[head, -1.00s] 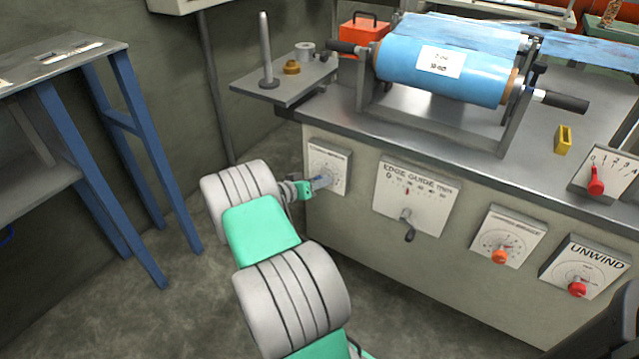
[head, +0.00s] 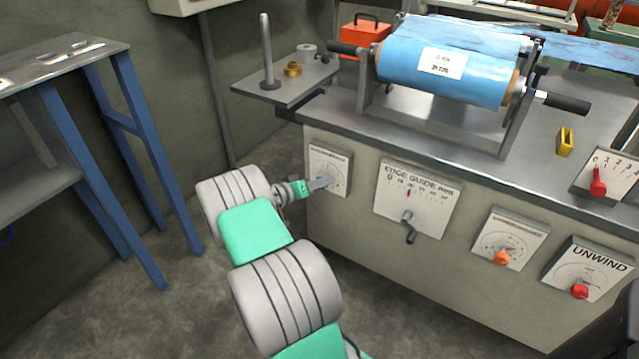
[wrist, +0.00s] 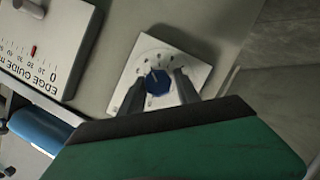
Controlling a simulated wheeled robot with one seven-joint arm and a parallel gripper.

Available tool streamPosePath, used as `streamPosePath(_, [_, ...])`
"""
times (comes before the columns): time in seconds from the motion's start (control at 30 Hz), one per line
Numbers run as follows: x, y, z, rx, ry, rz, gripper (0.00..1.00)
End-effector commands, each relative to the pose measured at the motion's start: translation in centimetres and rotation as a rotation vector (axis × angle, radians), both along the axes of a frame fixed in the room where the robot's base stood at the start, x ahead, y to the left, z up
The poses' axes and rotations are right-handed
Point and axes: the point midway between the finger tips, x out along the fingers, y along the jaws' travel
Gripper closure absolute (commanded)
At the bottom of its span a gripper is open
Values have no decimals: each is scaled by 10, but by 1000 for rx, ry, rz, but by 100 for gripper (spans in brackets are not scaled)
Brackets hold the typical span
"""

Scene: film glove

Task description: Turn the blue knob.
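The blue knob (wrist: 158,82) sits at the middle of a white dial plate (wrist: 188,60) in the wrist view. In the head view, that plate (head: 340,163) is on the left end of the machine's front, and the knob is largely hidden by my fingers. My gripper (head: 320,184) reaches it from the left. In the wrist view, my gripper (wrist: 158,88) has one dark finger on each side of the knob. A gap shows between each finger and the knob, so it looks open. Whether the fingertips reach past the knob's face is unclear.
An edge guide panel with a black lever (head: 410,232) is beside the dial. Dials with an orange knob (head: 501,258) and a red knob (head: 579,291) are farther right. A blue-legged table (head: 150,200) is at the left.

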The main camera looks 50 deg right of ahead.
Motion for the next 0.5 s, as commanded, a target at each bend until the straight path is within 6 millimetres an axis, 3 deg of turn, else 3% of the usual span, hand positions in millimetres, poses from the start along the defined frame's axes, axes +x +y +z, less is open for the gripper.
streamPosePath(0.2, [-2,-2,0,-1,-1,-4,45])
streamPosePath(0.5, [0,5,4,-1,0,-2,45])
